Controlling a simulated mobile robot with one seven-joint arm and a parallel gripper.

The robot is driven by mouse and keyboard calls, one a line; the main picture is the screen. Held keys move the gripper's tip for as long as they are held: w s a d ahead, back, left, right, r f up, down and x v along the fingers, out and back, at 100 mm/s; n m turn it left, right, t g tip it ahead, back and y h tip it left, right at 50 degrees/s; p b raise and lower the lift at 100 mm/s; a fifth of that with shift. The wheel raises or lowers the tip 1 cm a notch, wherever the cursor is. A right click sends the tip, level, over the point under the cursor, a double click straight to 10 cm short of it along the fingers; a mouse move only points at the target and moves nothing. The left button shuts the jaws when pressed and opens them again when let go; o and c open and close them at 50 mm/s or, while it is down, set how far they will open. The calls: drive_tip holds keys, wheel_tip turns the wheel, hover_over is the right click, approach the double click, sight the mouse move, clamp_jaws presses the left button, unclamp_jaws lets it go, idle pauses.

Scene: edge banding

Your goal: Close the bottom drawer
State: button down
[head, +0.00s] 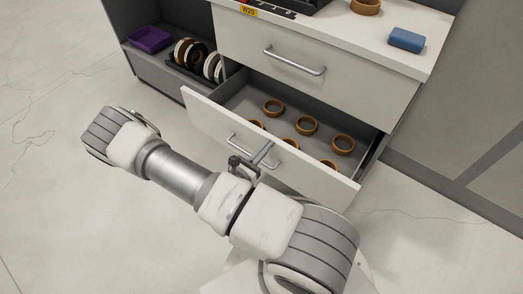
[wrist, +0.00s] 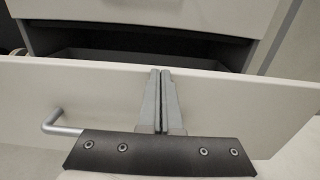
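The bottom drawer (head: 320,186) is pulled out, and several brown rings lie inside it. Its pale front panel also fills much of the wrist view (wrist: 240,105), with the dark drawer opening behind it. The drawer's metal handle (head: 237,138) is partly covered by my gripper; its left end shows in the wrist view (wrist: 56,124). My gripper (head: 268,148) is at the outer side of the drawer front, close to the handle. In the wrist view its two fingers (wrist: 161,72) are together with nothing between them, their tips near the panel's top edge. Contact with the panel cannot be told.
Above is a closed drawer (head: 285,75) with a metal handle. The countertop (head: 345,42) holds a blue block (head: 407,39) and a brown ring (head: 366,6). Left, an open shelf holds a purple tray (head: 150,39) and several rolls (head: 196,55). Floor is clear at left.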

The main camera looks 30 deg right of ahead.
drive_tip(key=p+x, duration=0.1)
drive_tip(key=x, duration=2.1)
drive_tip(key=shift+d+p, duration=0.25)
drive_tip(key=shift+p, duration=0.05)
drive_tip(key=shift+d+r, duration=0.1)
drive_tip(key=shift+r, duration=0.05)
